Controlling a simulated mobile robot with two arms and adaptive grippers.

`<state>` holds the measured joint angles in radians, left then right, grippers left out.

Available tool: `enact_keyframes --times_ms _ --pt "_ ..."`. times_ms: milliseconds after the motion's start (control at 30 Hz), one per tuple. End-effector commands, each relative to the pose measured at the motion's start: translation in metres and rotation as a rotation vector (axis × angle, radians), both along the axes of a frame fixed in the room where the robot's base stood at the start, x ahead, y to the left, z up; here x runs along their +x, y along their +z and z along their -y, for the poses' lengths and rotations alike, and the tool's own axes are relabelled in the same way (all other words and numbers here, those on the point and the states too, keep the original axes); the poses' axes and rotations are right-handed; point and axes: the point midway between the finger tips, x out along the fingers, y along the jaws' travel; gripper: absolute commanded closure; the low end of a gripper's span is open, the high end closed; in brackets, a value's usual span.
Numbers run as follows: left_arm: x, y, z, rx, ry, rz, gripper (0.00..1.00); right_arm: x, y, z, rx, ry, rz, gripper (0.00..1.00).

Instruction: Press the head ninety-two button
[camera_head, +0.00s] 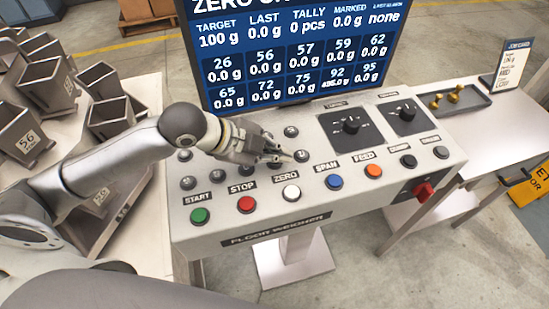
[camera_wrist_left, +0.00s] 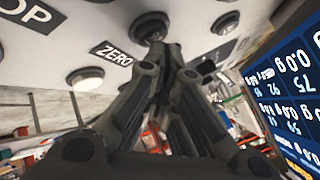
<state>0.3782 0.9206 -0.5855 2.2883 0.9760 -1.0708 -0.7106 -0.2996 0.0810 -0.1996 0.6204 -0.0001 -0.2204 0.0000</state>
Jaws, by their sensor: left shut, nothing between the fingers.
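The control panel (camera_head: 330,205) has several small dark round head buttons on its upper left part, including one dark button (camera_head: 291,131) at the back and another (camera_head: 301,155) to the right of the fingertips. Their number labels are too small to read. My left gripper (camera_head: 286,156) is shut and empty, low over these buttons behind the ZERO label. In the left wrist view the fingertips (camera_wrist_left: 165,50) are at a dark round button (camera_wrist_left: 150,27) beside the ZERO label; I cannot tell whether they touch it. The gripper hides part of the button rows. My right gripper is not in view.
Green START (camera_head: 200,215), red STOP (camera_head: 246,204) and white ZERO (camera_head: 291,192) buttons line the front, with blue, orange and black ones rightward. The screen (camera_head: 290,50) shows 92 at 496.0 g. Two knobs (camera_head: 351,124) and a red switch (camera_head: 423,191) are right. Weigh buckets (camera_head: 50,87) stand left.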

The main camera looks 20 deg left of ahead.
Motion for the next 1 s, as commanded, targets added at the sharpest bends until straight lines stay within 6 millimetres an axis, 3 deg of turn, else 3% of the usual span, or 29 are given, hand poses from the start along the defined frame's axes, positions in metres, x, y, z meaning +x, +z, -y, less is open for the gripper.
enact_keyframes --times_ms 567,1000 --pt "-0.0001 -0.0078 -0.0002 0.0 0.0 -0.001 1.0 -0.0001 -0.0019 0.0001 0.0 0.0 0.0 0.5" --pt "-0.0002 -0.0029 -0.0004 0.001 0.0 -0.002 1.0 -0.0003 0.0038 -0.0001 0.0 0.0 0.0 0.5"
